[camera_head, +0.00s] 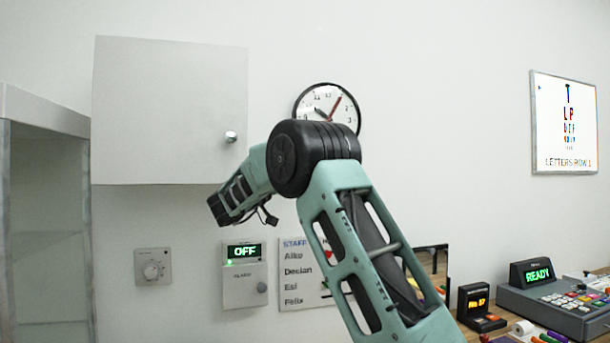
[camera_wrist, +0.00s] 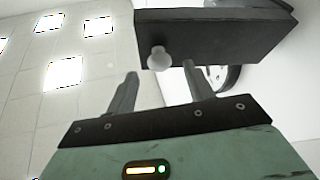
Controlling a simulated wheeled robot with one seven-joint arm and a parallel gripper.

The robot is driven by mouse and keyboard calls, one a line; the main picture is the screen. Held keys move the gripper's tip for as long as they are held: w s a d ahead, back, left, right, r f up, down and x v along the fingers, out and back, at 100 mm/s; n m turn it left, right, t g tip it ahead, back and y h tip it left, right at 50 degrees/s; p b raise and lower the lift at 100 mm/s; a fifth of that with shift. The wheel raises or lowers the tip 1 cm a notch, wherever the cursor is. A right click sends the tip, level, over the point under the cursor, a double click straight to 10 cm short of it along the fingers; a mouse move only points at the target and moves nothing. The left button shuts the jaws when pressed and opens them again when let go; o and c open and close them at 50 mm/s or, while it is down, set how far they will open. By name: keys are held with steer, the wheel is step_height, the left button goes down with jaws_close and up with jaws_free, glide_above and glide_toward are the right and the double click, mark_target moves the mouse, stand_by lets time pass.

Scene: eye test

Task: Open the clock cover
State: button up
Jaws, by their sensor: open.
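A round wall clock (camera_head: 343,98) with a white face, black rim and a red hand hangs right of the cabinet in the head view. My arm hides its lower left part. I cannot make out a separate cover on it. Part of the clock (camera_wrist: 232,78) also shows in the wrist view, behind the right finger. My gripper (camera_wrist: 160,72) is open and empty, its two fingers apart. The round knob (camera_wrist: 159,57) of the white cabinet appears between and just beyond the fingertips; I cannot tell the distance. The fingers are not clear in the head view.
The white wall cabinet (camera_head: 165,105) has its door shut. Below are a dial (camera_head: 153,266), a box reading OFF (camera_head: 244,275) and a staff list (camera_head: 296,262). An eye chart (camera_head: 564,122) hangs at right, above a desk with a console (camera_head: 550,300). A shelf unit (camera_head: 45,118) stands left.

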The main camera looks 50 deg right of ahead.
steer(key=b+v, duration=0.4)
steer(key=v, duration=1)
steer(key=shift+a, duration=0.15)
